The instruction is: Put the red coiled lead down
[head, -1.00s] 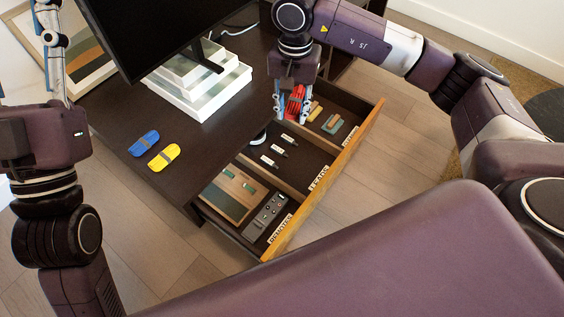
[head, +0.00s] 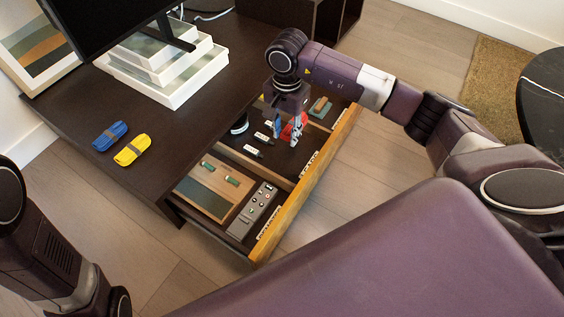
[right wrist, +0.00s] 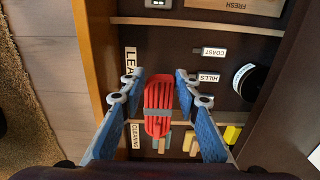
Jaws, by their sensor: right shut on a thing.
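The red coiled lead (head: 289,133) is a banded bundle held in my right gripper (head: 287,126). In the right wrist view the lead (right wrist: 158,108) lies between the two blue fingers, with a grey band across it. The gripper is over the open drawer (head: 291,214), at the middle compartment's far end, close to the compartment labelled CLEANING. The middle compartment's label (right wrist: 130,61) starts "LEA". Whether the lead touches the drawer floor cannot be told. My left gripper is out of view.
A blue coiled lead (head: 109,136) and a yellow one (head: 132,149) lie on the dark tabletop (head: 165,135). Small labelled sticks (head: 262,137) lie in the middle compartment. The near compartment holds a grey device (head: 252,211) and a wooden board (head: 213,188). The far one holds small blocks.

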